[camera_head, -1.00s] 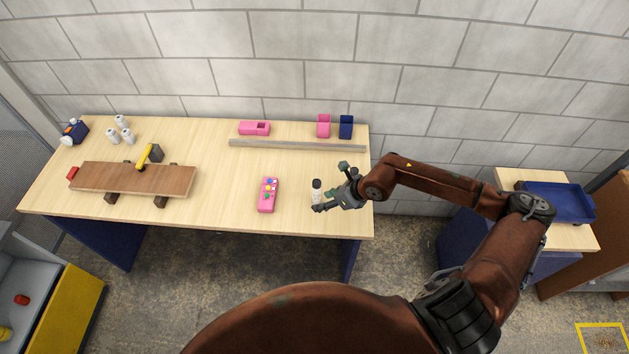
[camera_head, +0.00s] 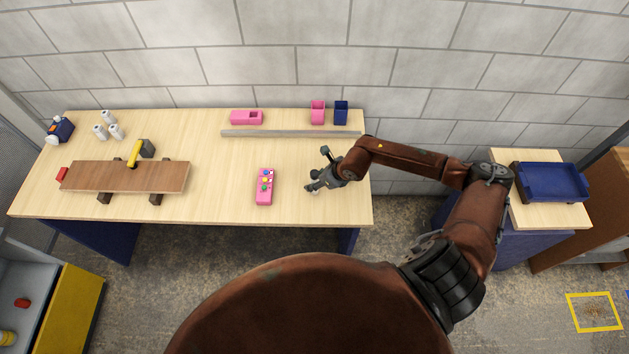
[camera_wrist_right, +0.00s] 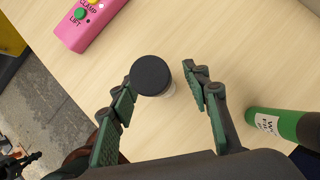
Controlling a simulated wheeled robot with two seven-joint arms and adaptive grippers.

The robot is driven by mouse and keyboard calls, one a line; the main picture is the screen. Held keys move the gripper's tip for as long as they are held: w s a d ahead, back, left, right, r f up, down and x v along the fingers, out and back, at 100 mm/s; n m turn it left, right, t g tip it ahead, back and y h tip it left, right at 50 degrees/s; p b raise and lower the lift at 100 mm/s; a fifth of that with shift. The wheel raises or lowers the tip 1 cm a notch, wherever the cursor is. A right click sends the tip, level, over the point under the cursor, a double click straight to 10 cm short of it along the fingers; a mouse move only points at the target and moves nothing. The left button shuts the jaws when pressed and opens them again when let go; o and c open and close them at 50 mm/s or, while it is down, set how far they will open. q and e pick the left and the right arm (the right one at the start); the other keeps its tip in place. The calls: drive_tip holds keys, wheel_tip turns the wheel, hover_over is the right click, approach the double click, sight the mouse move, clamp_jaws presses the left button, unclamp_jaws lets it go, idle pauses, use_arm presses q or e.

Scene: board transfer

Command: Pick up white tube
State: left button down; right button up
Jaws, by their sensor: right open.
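A small tube with a black cap (camera_wrist_right: 150,76) stands on the table between the fingers of my right gripper in the right wrist view. Only a sliver of its pale body (camera_wrist_right: 172,91) shows below the cap. My right gripper (camera_head: 317,171) is open around it, near the table's right end; it also shows in the wrist view (camera_wrist_right: 158,92). In the head view the gripper largely hides the tube. Several plain white cylinders (camera_head: 108,128) stand at the back left of the table. My left gripper is not in view.
A pink button box (camera_head: 265,187) lies left of the gripper on the table (camera_head: 215,205). A green labelled cylinder (camera_wrist_right: 272,124) is close beside the right finger. A grey bar (camera_head: 290,133) and bins (camera_head: 341,113) lie behind. A board (camera_head: 120,176) lies on blocks at left.

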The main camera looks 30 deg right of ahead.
drive_tip(key=shift+w+a+f, duration=0.1)
drive_tip(key=shift+w+f, duration=0.1)
drive_tip(key=shift+f, duration=0.05)
drive_tip(key=c, duration=1.1)
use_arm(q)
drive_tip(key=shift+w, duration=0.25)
use_arm(e)
clamp_jaws()
